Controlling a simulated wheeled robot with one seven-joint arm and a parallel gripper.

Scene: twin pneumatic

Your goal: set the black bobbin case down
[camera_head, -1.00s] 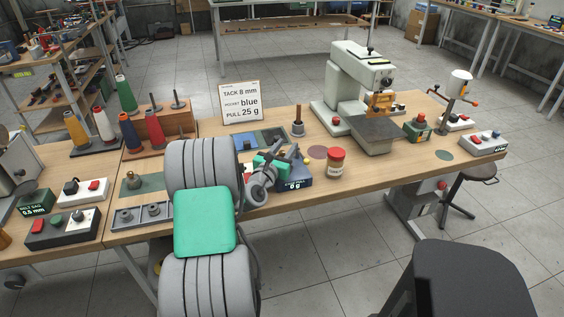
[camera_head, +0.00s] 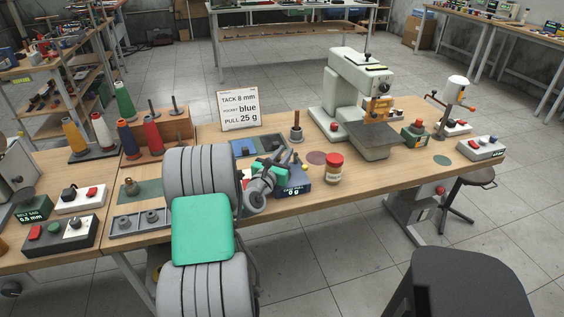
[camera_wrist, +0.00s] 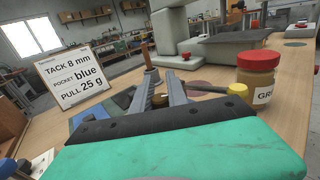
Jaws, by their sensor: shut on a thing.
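My gripper (camera_head: 288,157) is over the workbench, beside the wooden peg. In the wrist view its two grey fingers (camera_wrist: 162,90) are close together, with a small dark brown round thing (camera_wrist: 159,100) low between them. I take this to be the black bobbin case, mostly hidden by the fingers; its black colour does not show clearly. Blue and grey pockets (camera_head: 245,148) lie behind and left of the gripper, partly covered by my arm. The white sign (camera_head: 238,109) reads TACK 8 mm, POCKET blue, PULL 25 g.
A dark blue gauge box (camera_head: 295,187) sits under the gripper. A red-lidded jar (camera_head: 334,168) stands close to its right. The wooden peg (camera_head: 296,127) stands just behind. A sewing machine (camera_head: 350,85) is at the back right. Bare bench lies in front of the jar.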

